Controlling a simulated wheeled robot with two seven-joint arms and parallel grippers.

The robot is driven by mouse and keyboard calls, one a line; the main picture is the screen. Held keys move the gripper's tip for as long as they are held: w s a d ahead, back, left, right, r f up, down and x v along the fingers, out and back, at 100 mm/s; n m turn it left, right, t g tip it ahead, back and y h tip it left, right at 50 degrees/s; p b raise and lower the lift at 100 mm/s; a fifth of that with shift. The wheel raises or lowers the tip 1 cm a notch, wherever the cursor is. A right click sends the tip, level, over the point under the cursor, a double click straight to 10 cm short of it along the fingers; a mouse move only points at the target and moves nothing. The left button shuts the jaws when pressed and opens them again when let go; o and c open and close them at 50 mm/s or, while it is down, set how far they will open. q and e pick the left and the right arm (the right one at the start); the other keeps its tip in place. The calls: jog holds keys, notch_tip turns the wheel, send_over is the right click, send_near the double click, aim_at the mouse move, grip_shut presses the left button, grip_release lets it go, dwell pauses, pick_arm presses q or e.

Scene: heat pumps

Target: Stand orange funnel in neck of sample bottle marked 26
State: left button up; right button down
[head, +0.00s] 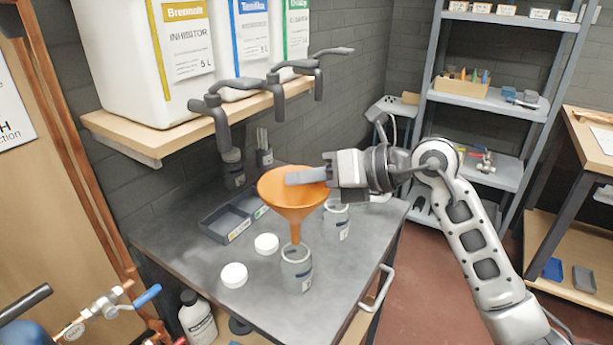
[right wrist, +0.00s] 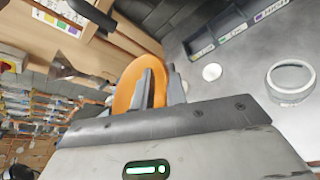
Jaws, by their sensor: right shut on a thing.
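The orange funnel (head: 293,194) hangs upright, wide mouth up and spout down. My right gripper (head: 303,177) is shut on the funnel's rim, reaching in from the right. In the right wrist view the orange rim (right wrist: 124,92) shows between the fingers (right wrist: 161,88). The spout end appears at the mouth of the front grey sample bottle (head: 297,272); I cannot tell whether it is inside or just above. A second grey sample bottle (head: 336,222) stands behind, to the right. Neither bottle's number is readable. My left gripper is not in view.
Two white caps (head: 234,275) lie on the dark bench (head: 190,255), left of the front bottle. A dark divided tray (head: 226,230) sits behind them. The bench's front right is clear.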

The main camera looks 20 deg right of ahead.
aim_at(307, 198)
jog(key=shift+f, duration=0.15)
jog(key=shift+f+b, duration=0.55)
jog(key=shift+f, duration=0.25)
jog(key=shift+f+b, duration=0.35)
jog(key=shift+b, duration=0.1)
jog(key=shift+f+b, duration=0.4)
jog(key=shift+f, duration=0.1)
dwell(0.3)
jog(key=shift+f, duration=0.1)
jog(key=shift+f+b, duration=0.75)
jog(key=shift+f, duration=0.15)
